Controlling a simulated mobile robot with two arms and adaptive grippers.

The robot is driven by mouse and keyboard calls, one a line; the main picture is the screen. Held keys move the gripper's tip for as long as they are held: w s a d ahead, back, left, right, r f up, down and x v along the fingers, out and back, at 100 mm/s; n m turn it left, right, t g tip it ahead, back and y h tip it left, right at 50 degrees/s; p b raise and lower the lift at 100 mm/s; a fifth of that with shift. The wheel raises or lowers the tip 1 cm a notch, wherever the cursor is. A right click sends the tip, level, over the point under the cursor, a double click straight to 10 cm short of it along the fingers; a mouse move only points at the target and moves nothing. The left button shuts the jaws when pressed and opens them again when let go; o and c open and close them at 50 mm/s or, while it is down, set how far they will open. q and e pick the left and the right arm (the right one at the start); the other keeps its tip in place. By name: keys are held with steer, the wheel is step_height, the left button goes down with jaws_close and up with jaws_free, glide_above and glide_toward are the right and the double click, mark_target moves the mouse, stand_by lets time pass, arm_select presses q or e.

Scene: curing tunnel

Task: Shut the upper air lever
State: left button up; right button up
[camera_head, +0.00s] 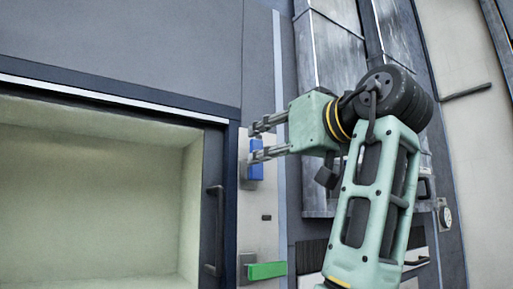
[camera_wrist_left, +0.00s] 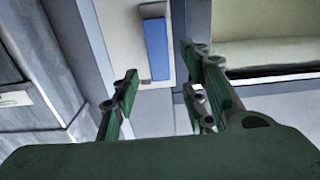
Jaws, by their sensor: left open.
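The upper air lever is a blue bar (camera_head: 256,172) standing upright on a pale panel strip beside the chamber opening. My left gripper (camera_head: 252,143) is open and empty, its fingers pointing left at the lever's upper part. The lower finger overlaps the lever in the head view, hiding some of it; I cannot tell whether they touch. In the left wrist view the blue lever (camera_wrist_left: 156,48) shows ahead, between the two spread fingers and seemingly beyond them. A green lever (camera_head: 267,270) lies level, lower on the same strip. My right gripper is not in view.
A dark vertical handle (camera_head: 213,230) stands left of the strip, at the edge of the lit chamber (camera_head: 90,200). Grey metal ducts (camera_head: 335,50) rise behind my arm.

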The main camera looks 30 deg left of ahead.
arm_select(q)
steer(key=p+x, duration=0.1)
steer(key=x, duration=0.5)
steer(key=shift+d+f, duration=0.1)
steer(key=shift+f, duration=0.1)
steer(key=shift+d, duration=0.15)
steer(key=shift+s+d+r, duration=0.15)
steer(key=shift+d, duration=0.05)
steer(key=shift+c, duration=0.3)
steer(key=shift+d, duration=0.1)
steer(key=shift+c, duration=1.1)
steer(key=c, duration=0.4)
jaws_close()
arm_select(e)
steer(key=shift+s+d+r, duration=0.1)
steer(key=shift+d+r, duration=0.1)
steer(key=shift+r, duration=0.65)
